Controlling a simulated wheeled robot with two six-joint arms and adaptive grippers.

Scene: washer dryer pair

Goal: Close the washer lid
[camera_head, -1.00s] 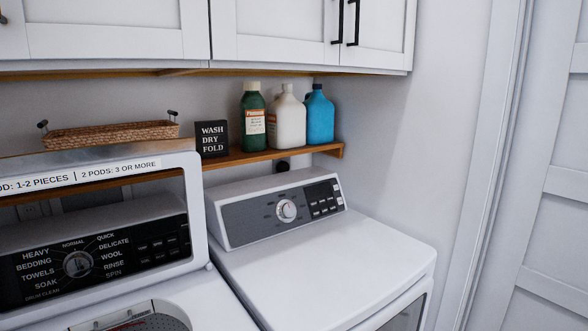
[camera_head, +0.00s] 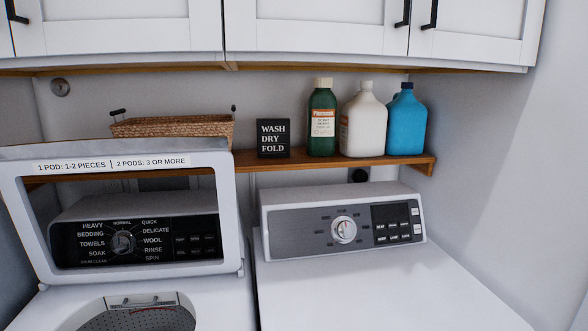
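The washer (camera_head: 225,303) is at the lower left. Its lid (camera_head: 228,215) stands raised and upright, a white frame with a see-through window. The washer's control panel (camera_head: 135,243) shows through that window. A label strip about pods runs along the lid's top edge. Part of the washer's drum opening (camera_head: 140,318) shows below, cut off by the bottom of the picture. Neither of my grippers is in view.
The dryer (camera_head: 370,290) stands right of the washer, its top flat and clear. A wooden shelf (camera_head: 400,162) above holds a wicker basket (camera_head: 180,130), a sign (camera_head: 273,138) and green, white and blue bottles (camera_head: 405,120). White cabinets (camera_head: 310,30) hang overhead.

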